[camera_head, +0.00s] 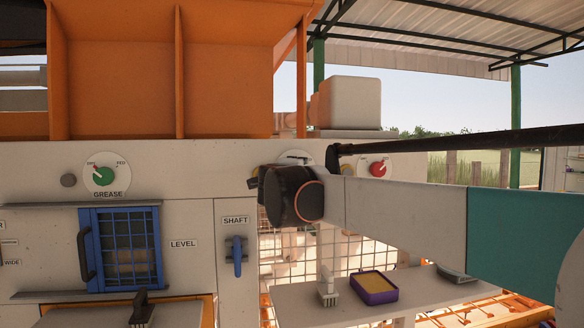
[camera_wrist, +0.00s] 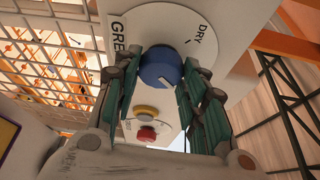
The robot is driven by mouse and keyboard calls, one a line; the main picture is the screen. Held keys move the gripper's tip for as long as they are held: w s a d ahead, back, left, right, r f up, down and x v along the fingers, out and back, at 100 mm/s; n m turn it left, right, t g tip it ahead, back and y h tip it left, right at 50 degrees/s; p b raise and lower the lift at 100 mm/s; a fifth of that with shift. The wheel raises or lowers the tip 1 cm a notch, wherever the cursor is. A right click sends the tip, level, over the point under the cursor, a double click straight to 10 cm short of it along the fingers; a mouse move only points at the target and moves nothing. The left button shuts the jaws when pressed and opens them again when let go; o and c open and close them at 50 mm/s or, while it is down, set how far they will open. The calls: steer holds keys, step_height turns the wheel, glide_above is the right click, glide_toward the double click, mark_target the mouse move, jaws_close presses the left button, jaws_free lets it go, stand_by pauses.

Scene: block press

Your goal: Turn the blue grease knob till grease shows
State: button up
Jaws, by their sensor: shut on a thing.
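The blue grease knob (camera_wrist: 157,72) sits on a round white dial (camera_wrist: 150,22) in the wrist view. "DRY" shows on the dial and part of the word "GREASE" beside it. A short white mark on the knob points toward its lower right edge. My gripper (camera_wrist: 163,64) has its green-padded fingers shut on the knob, one on each side. No grease can be made out. In the head view my arm hides the knob and fingers; only the top edge of the dial (camera_head: 297,155) shows.
A green knob (camera_head: 105,176) over a "GREASE" label and a red knob (camera_head: 377,169) stand on the same panel. Below the arm, a shelf (camera_head: 345,298) holds a purple tray (camera_head: 374,288) and a brush (camera_head: 327,288). A blue-framed door (camera_head: 121,249) is at left.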

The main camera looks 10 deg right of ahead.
steer(key=o, duration=1)
steer(key=shift+s, duration=0.1)
steer(key=shift+o, duration=0.2)
steer(key=shift+s, duration=0.1)
steer(key=v, duration=1.1)
steer(key=shift+s, duration=0.25)
steer(key=shift+a, duration=0.15)
steer(key=shift+f, duration=0.1)
